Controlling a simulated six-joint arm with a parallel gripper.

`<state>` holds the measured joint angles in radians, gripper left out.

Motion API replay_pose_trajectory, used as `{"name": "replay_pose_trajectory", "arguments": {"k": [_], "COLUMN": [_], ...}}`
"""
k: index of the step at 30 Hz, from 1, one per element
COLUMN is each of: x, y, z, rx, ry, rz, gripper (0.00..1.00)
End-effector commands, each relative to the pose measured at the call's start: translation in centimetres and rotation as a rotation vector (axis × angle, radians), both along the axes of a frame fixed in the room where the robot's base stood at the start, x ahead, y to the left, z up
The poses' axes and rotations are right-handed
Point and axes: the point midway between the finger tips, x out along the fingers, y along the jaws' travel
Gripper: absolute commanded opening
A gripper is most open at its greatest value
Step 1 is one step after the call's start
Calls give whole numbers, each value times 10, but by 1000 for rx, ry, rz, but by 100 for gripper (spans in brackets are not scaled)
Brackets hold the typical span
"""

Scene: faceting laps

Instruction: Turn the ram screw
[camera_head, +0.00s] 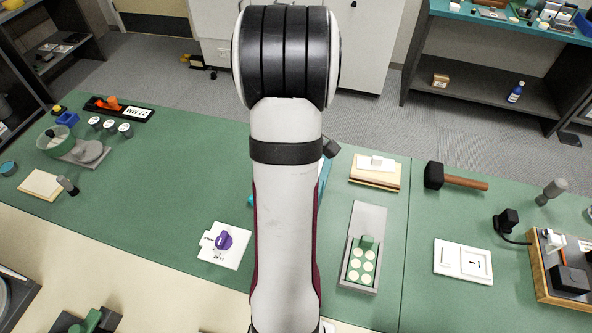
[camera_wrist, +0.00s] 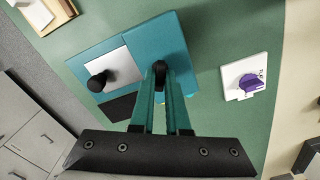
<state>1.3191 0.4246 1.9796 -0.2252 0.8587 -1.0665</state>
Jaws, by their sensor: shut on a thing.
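A teal device (camera_wrist: 183,45) stands on the green bench top in the wrist view. It carries a pale metal plate (camera_wrist: 124,71) with a black round knob (camera_wrist: 97,82) on it. My gripper (camera_wrist: 161,78) reaches over the device with its two teal fingers close together. The fingertips are shut on a small dark screw head (camera_wrist: 160,66) at the device's near side, which I take to be the ram screw. The fingers hide most of it, so its turn angle cannot be told. In the head view my arm hides the gripper and nearly all of the device.
A white card with a purple part (camera_head: 224,242) lies left of my arm; it also shows in the wrist view (camera_wrist: 250,83).

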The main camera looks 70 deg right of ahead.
Motion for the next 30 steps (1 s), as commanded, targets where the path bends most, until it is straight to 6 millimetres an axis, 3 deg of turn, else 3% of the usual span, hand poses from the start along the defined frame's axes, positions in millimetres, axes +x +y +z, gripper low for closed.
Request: {"name": "replay_pose_trajectory", "arguments": {"k": [15,30], "x": [0,0], "y": [0,0], "z": [1,1], "rx": [-1,-1], "ry": [-1,-1], "rz": [371,478], "gripper": [0,0]}}
